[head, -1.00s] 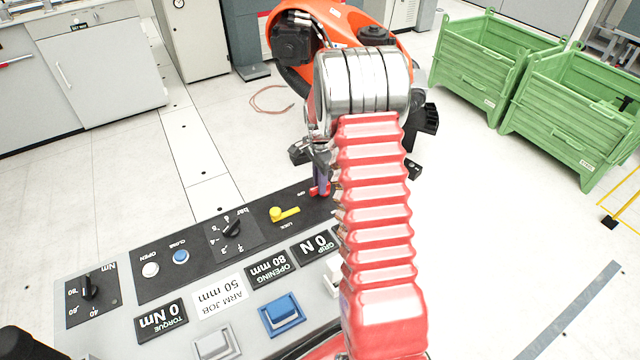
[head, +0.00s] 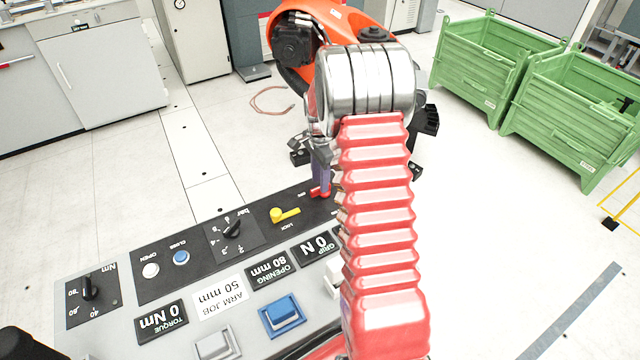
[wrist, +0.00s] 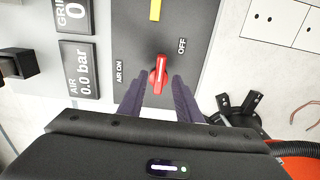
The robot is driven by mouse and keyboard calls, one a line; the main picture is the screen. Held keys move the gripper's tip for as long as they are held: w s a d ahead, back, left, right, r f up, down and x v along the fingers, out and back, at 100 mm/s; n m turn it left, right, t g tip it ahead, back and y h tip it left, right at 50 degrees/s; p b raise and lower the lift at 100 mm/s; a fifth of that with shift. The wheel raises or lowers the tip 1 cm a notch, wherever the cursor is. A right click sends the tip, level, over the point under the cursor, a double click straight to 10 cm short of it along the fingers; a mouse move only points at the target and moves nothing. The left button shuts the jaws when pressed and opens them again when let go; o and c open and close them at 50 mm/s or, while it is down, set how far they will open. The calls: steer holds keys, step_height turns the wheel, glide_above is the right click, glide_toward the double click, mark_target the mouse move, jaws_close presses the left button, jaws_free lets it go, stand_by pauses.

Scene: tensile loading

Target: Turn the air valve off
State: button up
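The air valve has a red handle (wrist: 158,75) on the dark panel, between the labels AIR ON at left and OFF at upper right in the wrist view. The handle stands roughly upright in that view, slightly tilted. The purple fingers of my gripper (wrist: 157,82) are apart, one on each side of the handle, with gaps visible. In the head view, a purple finger of my gripper (head: 321,178) is beside the red handle (head: 321,193); my arm hides the other finger and part of the panel.
A yellow lever (head: 284,214) marked LOCK sits near the valve. The console also carries a black bar knob (head: 233,228), a blue push button (head: 282,314) and a display (wrist: 82,70) reading 0.0 bar. Green crates (head: 498,70) stand at the back right.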

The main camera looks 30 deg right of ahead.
step_height(320, 180, up, 11)
steer(key=shift+r, duration=0.15)
stand_by(0.9)
steer(key=s+a+r+n+t, duration=0.2)
steer(key=s+a+r+n, duration=0.2)
steer(key=s+a+n, duration=0.2)
steer(key=s+a+r+n+t, duration=0.1)
steer(key=s+a+r+n, duration=0.4)
steer(key=s+a, duration=0.5)
steer(key=s+a+r+n+t, duration=0.2)
steer(key=s+a+r+n, duration=0.2)
steer(key=s+a+n, duration=0.3)
steer(key=shift+s+a+r+n+t, duration=0.35)
steer(key=shift+s+a, duration=0.75)
steer(key=shift+s, duration=0.75)
stand_by(0.6)
